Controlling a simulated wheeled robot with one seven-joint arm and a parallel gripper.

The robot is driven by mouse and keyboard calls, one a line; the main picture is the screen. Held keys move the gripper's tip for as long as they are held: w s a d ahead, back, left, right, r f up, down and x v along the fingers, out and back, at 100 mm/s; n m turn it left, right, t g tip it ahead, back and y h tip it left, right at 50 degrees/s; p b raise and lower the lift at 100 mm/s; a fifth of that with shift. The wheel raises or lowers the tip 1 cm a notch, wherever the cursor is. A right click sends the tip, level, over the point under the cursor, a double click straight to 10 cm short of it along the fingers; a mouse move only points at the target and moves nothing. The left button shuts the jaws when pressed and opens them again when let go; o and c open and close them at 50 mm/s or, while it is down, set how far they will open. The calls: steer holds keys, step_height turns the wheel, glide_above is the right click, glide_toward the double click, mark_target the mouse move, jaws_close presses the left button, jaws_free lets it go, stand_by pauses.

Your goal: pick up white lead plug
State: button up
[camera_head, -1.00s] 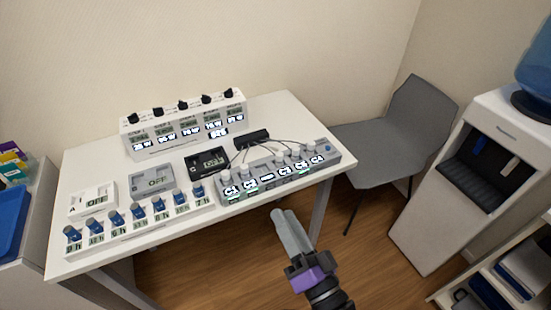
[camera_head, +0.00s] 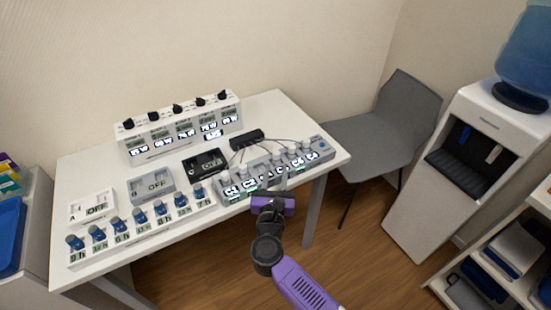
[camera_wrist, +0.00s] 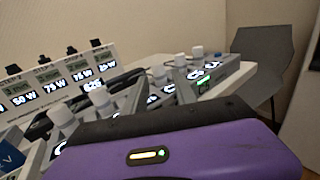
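Several white lead plugs stand in a row on a grey panel (camera_head: 322,156) with lit labels, at the right front of the table. One white plug (camera_head: 306,144) is at the panel's right end. My gripper (camera_head: 281,182) is at the panel's front edge. In the wrist view my grey fingers (camera_wrist: 158,90) look spread apart, with nothing seen held. Its purple body hides part of the panel's front. Whether a finger touches a plug cannot be told.
Thin dark leads run from the plugs to a black box (camera_head: 247,139) behind the panel. A white unit with black knobs (camera_head: 180,128) stands at the back. A row of blue knobs (camera_head: 139,214) is at front left. A grey chair (camera_head: 385,132) stands right of the table.

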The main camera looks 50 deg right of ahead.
mark_target(276, 158)
steer(key=p+x, duration=0.1)
steer(key=x, duration=0.6)
steer(key=shift+w, duration=0.35)
steer(key=shift+c, duration=0.2)
jaws_close()
